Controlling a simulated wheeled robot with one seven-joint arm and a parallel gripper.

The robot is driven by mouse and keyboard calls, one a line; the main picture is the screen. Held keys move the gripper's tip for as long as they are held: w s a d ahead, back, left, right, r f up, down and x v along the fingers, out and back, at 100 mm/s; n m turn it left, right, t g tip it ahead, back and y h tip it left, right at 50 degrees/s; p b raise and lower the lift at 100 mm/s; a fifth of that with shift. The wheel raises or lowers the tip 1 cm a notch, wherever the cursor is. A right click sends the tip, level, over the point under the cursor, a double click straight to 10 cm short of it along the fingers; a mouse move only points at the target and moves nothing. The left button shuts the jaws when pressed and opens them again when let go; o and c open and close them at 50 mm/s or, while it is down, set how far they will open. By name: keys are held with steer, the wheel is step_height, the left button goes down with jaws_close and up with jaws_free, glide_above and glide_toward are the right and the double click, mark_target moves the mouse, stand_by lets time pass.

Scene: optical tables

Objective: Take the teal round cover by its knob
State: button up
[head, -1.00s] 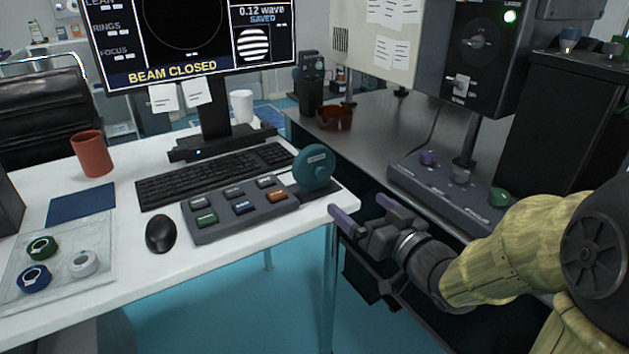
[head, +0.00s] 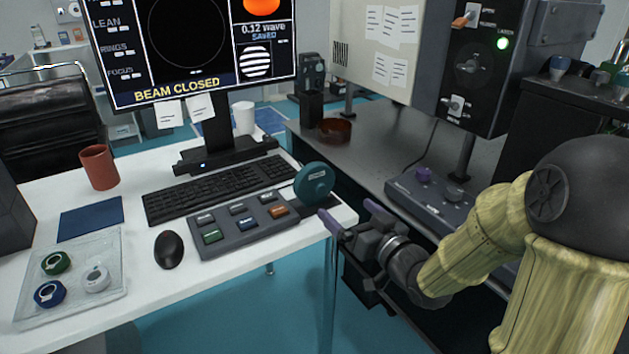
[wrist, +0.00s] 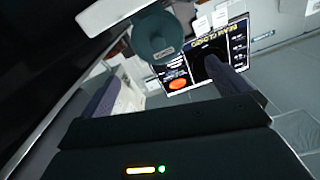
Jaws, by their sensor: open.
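The teal round cover (head: 314,183) stands upright on a dark stand at the right end of the white desk, beside the button panel. It shows as a round disc with a small pale label. In the wrist view the teal cover (wrist: 157,38) is at the top, a little left of centre, beyond my fingers. I cannot make out its knob clearly. My gripper (head: 348,211) is open and empty, just right of and slightly below the cover in the head view, near the desk's right edge. My gripper's two fingers (wrist: 163,88) are apart in the wrist view, with nothing between them.
The button panel (head: 240,225), keyboard (head: 205,194) and monitor (head: 190,50) are left of the cover. A tray of rings (head: 108,262) lies further left. The grey optical table (head: 380,148) with an amber dish (head: 336,128) is behind right. A gap separates desk and table.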

mark_target(322, 190)
steer(key=shift+w+a+p, duration=0.35)
steer(key=shift+a+p, duration=0.1)
steer(key=shift+p, duration=2.45)
steer(key=x, duration=0.2)
steer(key=b+x, duration=0.1)
steer(key=x, duration=0.4)
steer(key=shift+w+f, duration=0.15)
steer(key=shift+f, duration=0.15)
steer(key=x, duration=0.2)
steer(key=b+x, duration=0.1)
steer(key=x, duration=0.2)
steer(key=shift+w+f, duration=0.15)
steer(key=shift+f, duration=0.1)
steer(key=shift+c, duration=0.4)
steer(key=c, duration=0.7)
